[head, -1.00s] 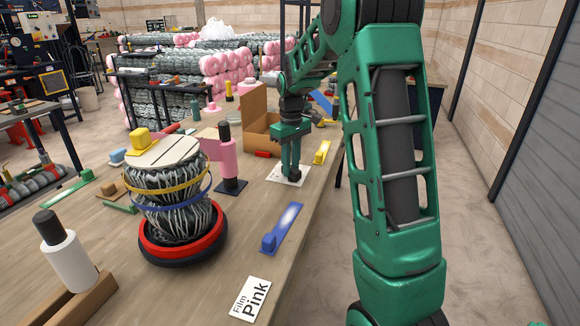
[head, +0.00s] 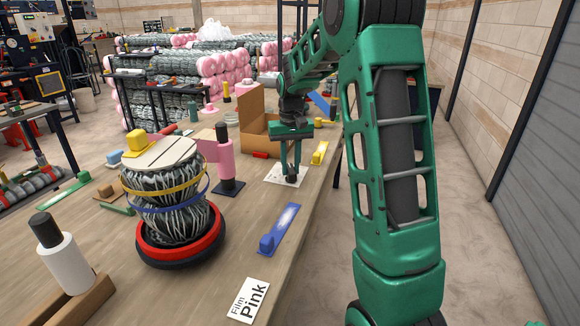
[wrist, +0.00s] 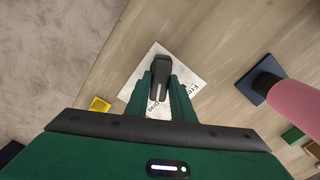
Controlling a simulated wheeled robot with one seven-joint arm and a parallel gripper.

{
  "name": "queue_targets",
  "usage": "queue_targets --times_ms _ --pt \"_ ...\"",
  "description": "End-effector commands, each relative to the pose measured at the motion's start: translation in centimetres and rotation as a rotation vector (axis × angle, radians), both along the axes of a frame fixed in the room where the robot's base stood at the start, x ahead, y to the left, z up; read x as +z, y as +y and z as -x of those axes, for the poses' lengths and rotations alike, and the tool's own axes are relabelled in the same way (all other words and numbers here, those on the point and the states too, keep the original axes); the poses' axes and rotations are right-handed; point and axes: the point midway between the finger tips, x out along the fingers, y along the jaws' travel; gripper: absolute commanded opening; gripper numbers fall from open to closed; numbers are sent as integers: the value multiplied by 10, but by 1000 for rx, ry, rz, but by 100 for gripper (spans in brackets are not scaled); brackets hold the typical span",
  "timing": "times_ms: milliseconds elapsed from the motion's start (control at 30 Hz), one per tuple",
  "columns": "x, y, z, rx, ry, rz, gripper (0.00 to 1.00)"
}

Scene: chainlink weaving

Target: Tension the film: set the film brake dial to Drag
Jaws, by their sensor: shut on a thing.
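The film brake dial is a dark, elongated knob (wrist: 160,72) on a white printed plate (wrist: 135,82). In the wrist view it sits between my gripper's fingers. In the head view the dark knob (head: 292,179) shows low at the fingertips, over the white plate (head: 274,177) on the bench. My gripper (head: 290,168) points down and is shut on the dial. The fingers hide part of the plate's print, so I cannot read the dial's setting. The pink film roll (head: 226,158) stands upright on a dark base, left of the gripper.
A strapped mesh roll (head: 170,190) stands in a red and black ring at left. A blue strip tool (head: 279,230) and a "Film Pink" card (head: 248,300) lie nearer. A yellow tool (head: 319,153) is right of the dial.

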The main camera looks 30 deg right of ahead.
Motion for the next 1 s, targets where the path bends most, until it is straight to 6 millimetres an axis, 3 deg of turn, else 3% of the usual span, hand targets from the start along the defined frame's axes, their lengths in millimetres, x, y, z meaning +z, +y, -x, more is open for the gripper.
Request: queue_targets --times_ms 400,433,500,833,1000 --pt "3 0 -3 -6 -10 3 0" --pt "3 0 -3 -5 -10 3 29" --pt "2 0 -3 -5 -9 3 41" --pt "3 1 -1 -4 -3 0 41" --pt "22 1 -2 -4 -6 1 41"
